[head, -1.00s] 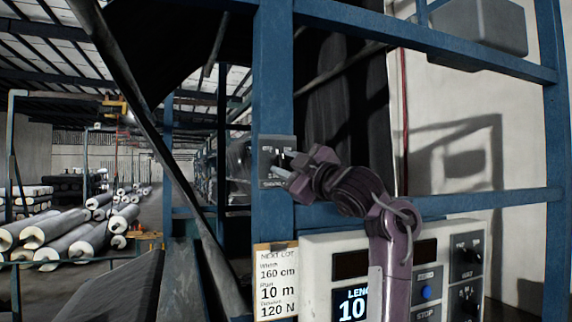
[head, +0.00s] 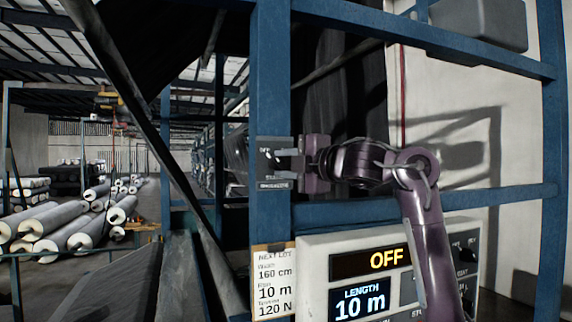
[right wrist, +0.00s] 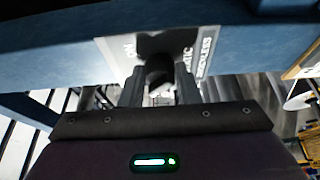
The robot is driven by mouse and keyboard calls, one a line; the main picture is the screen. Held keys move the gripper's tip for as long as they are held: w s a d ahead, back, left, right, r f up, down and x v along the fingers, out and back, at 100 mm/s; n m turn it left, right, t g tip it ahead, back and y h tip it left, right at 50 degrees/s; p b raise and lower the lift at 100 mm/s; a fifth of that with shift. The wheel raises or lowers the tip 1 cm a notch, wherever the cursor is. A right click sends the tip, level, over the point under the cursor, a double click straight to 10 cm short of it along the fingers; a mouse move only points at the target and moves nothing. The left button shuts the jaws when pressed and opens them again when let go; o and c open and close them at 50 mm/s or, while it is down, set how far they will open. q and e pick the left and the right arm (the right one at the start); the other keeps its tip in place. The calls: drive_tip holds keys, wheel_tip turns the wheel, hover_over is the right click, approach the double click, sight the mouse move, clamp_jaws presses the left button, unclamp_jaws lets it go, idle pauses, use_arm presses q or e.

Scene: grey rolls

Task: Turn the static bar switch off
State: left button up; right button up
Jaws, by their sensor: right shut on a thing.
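The static bar switch is a small grey plate (head: 265,173) with lettering, fixed to the blue post. My right gripper (head: 284,160) reaches the plate from the right. In the right wrist view its fingers (right wrist: 160,90) are shut on the knob, one on each side. The knob's exact setting is partly hidden by the fingers. My left gripper is not in view.
A control panel (head: 318,270) below has a lit display (head: 372,262) reading OFF and a length display (head: 360,302) reading 10 m. A lot card (head: 273,285) hangs beside it. Blue frame bars (head: 430,202) cross near my arm. Grey rolls (head: 75,225) lie far left.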

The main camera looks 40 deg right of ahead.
drive_tip(key=shift+w+f, duration=0.1)
drive_tip(key=shift+f, duration=0.1)
idle(0.3)
drive_tip(key=o, duration=1)
drive_tip(key=shift+a+r, duration=0.1)
drive_tip(key=shift+r, duration=0.05)
drive_tip(key=shift+c, duration=0.2)
drive_tip(key=shift+s+b, duration=0.35)
drive_tip(key=shift+s, duration=0.1)
drive_tip(key=s+d+b, duration=0.1)
drive_tip(key=s+b, duration=0.1)
drive_tip(key=s, duration=0.5)
drive_tip(key=shift+d+b, duration=0.15)
drive_tip(key=shift+b, duration=0.25)
drive_tip(key=shift+w, duration=0.1)
